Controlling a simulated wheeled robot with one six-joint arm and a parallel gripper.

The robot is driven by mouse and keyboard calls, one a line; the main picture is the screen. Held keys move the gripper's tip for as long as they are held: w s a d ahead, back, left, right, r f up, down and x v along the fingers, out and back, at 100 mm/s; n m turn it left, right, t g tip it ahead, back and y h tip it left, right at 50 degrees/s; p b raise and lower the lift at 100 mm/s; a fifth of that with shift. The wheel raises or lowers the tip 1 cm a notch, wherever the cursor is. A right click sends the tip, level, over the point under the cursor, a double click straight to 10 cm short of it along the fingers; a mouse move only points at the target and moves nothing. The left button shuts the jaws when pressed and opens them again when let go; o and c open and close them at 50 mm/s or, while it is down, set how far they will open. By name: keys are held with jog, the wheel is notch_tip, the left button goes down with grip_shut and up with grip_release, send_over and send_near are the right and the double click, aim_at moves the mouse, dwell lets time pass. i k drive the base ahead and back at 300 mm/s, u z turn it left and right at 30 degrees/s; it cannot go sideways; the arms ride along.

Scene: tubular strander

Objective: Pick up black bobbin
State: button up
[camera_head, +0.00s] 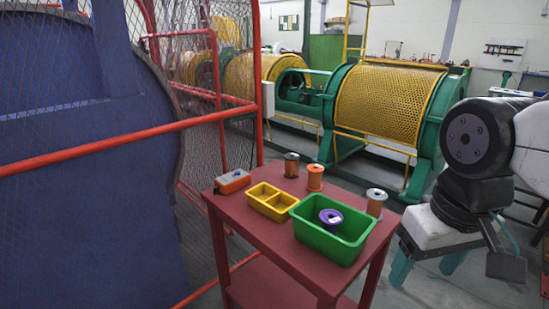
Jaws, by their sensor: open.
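The black bobbin (291,165) stands upright at the far edge of the red table, with a dark top flange and brownish winding. My gripper (427,268) hangs at the right, beside the table and apart from it, with its teal fingers spread and nothing seen between them. The bobbin is across the table from it, to the upper left.
On the red table (233,213) are an orange bobbin (315,178), a grey-topped bobbin (376,203), a green bin (350,248) holding a purple bobbin (330,217), a yellow divided tray (271,200) and an orange-grey box (232,181). A red mesh guard (225,110) stands left.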

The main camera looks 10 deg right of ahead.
aim_at(292, 160)
jog(key=u, duration=0.75)
jog(key=k, duration=1.1)
jog(key=u, duration=1.15)
jog(key=i, duration=2)
jog(key=z, duration=0.6)
jog(key=i, duration=1.3)
jog(key=z, duration=1.9)
jog(key=i, duration=0.95)
jog(key=z, duration=0.85)
